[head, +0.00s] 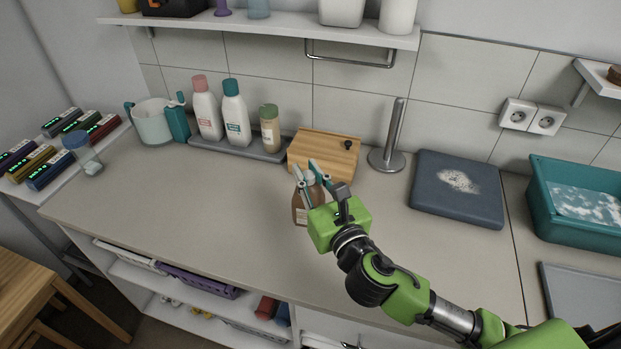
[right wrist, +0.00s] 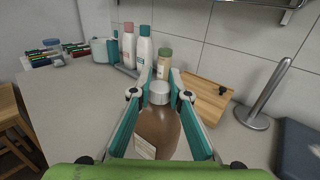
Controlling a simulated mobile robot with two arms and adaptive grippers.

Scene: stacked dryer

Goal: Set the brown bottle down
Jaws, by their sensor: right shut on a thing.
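The brown bottle (head: 301,209) has a light cap and a pale label. It stands upright at or just above the counter (head: 220,210), in front of the wooden box; I cannot tell whether its base touches. My right gripper (head: 313,178) is shut on the bottle around its upper part. In the right wrist view the brown bottle (right wrist: 158,127) sits between the two teal fingers, and the right gripper (right wrist: 160,85) has a finger on each side of its cap and neck. My left gripper is not in view.
Behind are a wooden box (head: 326,150), a grey tray (head: 237,146) of bottles, and a metal paper holder (head: 387,150). A dark board (head: 456,190) and a teal basin (head: 575,205) stand right.

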